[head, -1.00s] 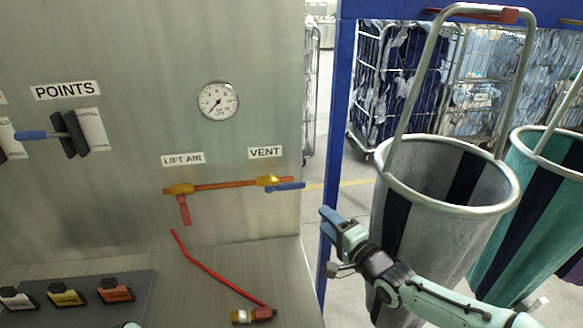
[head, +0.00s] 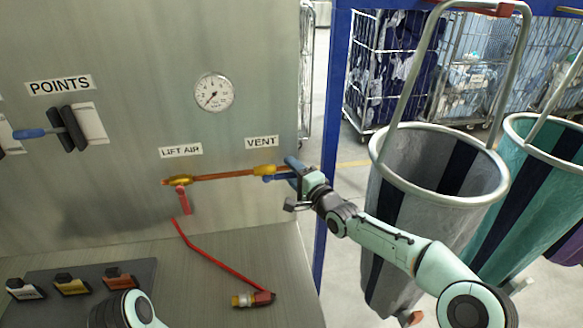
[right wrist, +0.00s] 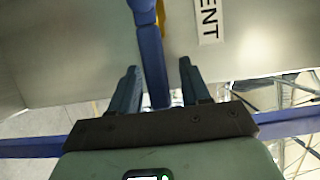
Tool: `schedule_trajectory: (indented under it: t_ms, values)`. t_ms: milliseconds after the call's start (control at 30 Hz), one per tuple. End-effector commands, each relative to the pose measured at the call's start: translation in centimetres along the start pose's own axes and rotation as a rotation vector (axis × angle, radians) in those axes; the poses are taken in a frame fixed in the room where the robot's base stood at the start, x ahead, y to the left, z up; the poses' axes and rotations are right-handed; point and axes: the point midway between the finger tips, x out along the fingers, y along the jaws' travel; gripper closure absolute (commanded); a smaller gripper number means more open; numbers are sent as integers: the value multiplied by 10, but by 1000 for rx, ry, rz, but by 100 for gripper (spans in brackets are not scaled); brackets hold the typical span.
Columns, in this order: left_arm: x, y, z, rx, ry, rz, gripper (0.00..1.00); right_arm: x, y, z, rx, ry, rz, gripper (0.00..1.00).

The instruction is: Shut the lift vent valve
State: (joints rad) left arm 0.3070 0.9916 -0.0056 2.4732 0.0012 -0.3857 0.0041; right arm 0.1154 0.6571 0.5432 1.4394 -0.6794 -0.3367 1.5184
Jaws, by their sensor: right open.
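The vent valve (head: 264,169) is a yellow body at the right end of a copper pipe, under the VENT label (head: 261,142). Its blue lever (head: 270,178) points right, along the pipe, and is partly hidden by my gripper in the head view. My right gripper (head: 288,168) is at the lever from the right, open. In the right wrist view, the blue lever (right wrist: 151,55) runs between the two open fingers (right wrist: 158,70), with a gap on either side. My left gripper is out of view.
The red-handled lift air valve (head: 180,181) sits left on the same pipe. A gauge (head: 214,92) is above. A red hose (head: 215,268) lies on the bench. A blue post (head: 331,130) and a grey striped sling bag (head: 415,190) stand right.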

Motion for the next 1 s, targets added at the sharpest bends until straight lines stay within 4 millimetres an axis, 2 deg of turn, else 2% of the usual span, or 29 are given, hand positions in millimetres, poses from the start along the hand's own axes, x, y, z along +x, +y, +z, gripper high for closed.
schedule_trajectory:
  t_ms: [333, 367, 400, 500, 767, 1000]
  values:
    - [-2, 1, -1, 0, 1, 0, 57, 5, 2, 0, -1, 0, 1, 53]
    - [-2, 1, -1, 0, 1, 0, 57, 5, 2, 0, -1, 0, 1, 56]
    - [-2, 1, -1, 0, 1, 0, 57, 5, 2, 0, 0, 0, 1, 69]
    - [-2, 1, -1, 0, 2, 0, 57, 5, 2, 0, -1, 0, 1, 100]
    - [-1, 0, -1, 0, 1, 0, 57, 5, 2, 0, 8, 0, -2, 100]
    - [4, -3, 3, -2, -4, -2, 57, 5, 10, 0, 85, 0, -33, 100]
